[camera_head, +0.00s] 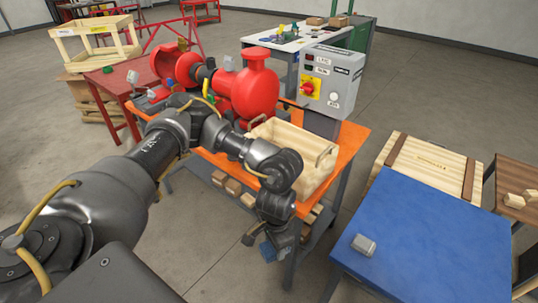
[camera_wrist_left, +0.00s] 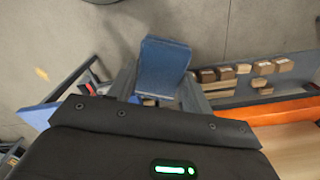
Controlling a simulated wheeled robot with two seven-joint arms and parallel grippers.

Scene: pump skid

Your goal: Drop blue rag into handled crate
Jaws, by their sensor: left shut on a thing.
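The blue rag (camera_head: 267,252) hangs in my left gripper (camera_head: 268,245), which is shut on it. The rag also shows between the fingers in the left wrist view (camera_wrist_left: 163,68). The gripper points down beyond the front edge of the orange bench, over the floor side. My right gripper is not in view.
A red pump (camera_head: 256,90) and a grey control box (camera_head: 328,80) stand behind the crate. A blue-topped table (camera_head: 430,240) with a small grey block (camera_head: 364,245) is at the right. Small wooden blocks (camera_wrist_left: 262,68) lie on the bench's lower shelf.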

